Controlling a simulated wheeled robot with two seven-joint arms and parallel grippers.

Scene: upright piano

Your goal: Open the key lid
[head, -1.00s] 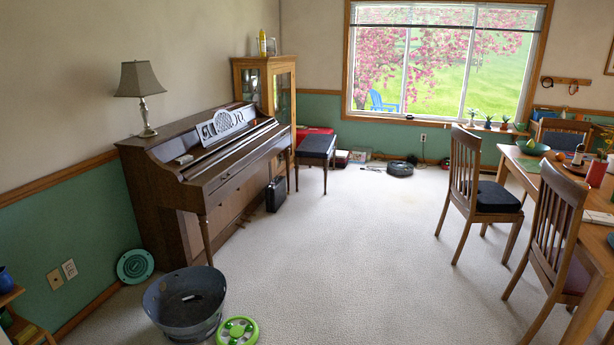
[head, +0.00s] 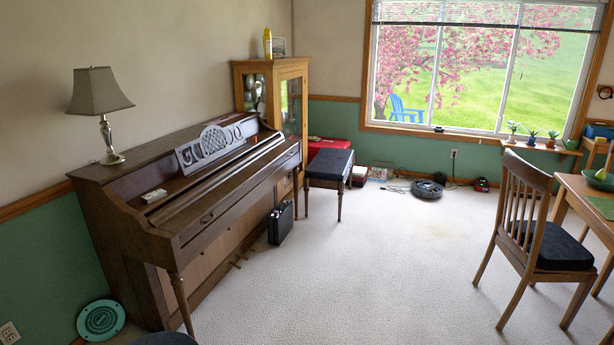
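The brown upright piano (head: 215,235) stands against the left wall in the head view, seen at an angle from its near end. Its key lid (head: 235,180) is the long brown cover below the music stand. It looks shut, as no keys show. A small knob or handle (head: 207,217) sits on the front face below it. A pale patterned music stand (head: 215,145) rises behind the lid. A small whitish object (head: 153,196) lies at the near end. Neither of my grippers is in view.
A bench (head: 330,167) and a black case (head: 280,222) stand by the piano's far end. A lamp (head: 105,115) stands on top. Carpet (head: 380,270) is open up to a chair (head: 530,220) at right.

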